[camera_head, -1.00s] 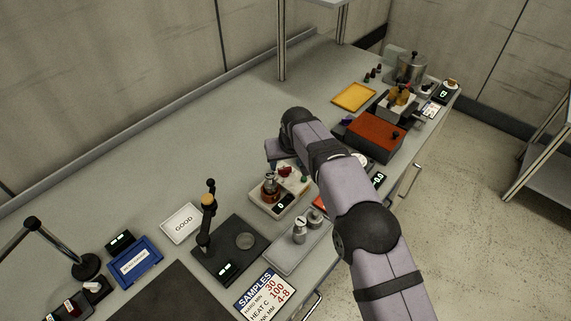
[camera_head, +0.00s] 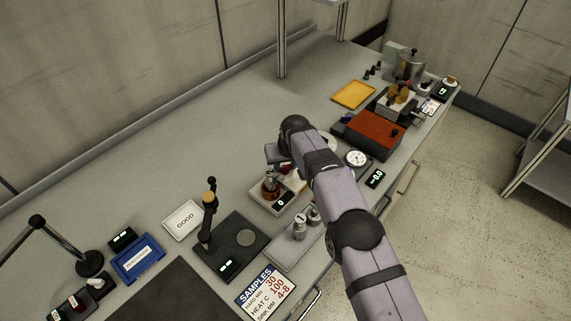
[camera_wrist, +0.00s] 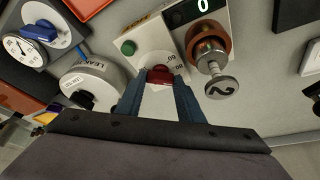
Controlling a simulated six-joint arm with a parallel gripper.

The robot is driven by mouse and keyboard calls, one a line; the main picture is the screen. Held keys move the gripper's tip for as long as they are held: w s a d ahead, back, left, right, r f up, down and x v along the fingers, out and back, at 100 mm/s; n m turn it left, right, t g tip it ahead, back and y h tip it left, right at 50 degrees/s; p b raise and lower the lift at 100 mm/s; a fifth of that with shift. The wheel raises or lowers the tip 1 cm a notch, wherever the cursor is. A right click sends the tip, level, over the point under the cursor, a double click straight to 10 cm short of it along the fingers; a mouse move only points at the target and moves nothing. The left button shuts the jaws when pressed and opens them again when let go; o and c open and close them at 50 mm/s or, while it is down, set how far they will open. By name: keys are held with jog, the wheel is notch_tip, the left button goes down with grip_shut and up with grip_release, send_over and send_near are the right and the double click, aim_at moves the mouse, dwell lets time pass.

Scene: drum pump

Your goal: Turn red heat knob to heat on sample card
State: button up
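The red heat knob (camera_wrist: 160,75) sits on a pale heater unit (camera_wrist: 150,38) in the wrist view, with "60" and "80" printed beside it. My gripper (camera_wrist: 160,77) has its two blue-grey fingers apart, with the knob between the tips; contact is unclear. In the head view my gripper (camera_head: 277,154) is over the heater unit (camera_head: 262,197), and my arm hides much of the unit. The heater display (camera_wrist: 203,7) reads 0.
A green button (camera_wrist: 128,47) is near the knob. A round grey unit (camera_wrist: 92,83) and a dial with a blue knob (camera_wrist: 40,32) are to the left.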

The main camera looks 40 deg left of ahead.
jog(key=shift+c, duration=1.1)
jog(key=shift+f+m+b, duration=0.1)
jog(key=shift+m+b, duration=0.2)
jog(key=shift+b, duration=0.1)
jog(key=shift+a+m+t+h, duration=0.1)
jog(key=shift+m+t+h, duration=0.3)
jog(key=shift+m, duration=0.7)
jog(key=o, duration=1.1)
jog(key=shift+c, duration=0.2)
jog(key=shift+s+r, duration=0.1)
jog(key=shift+r, duration=0.15)
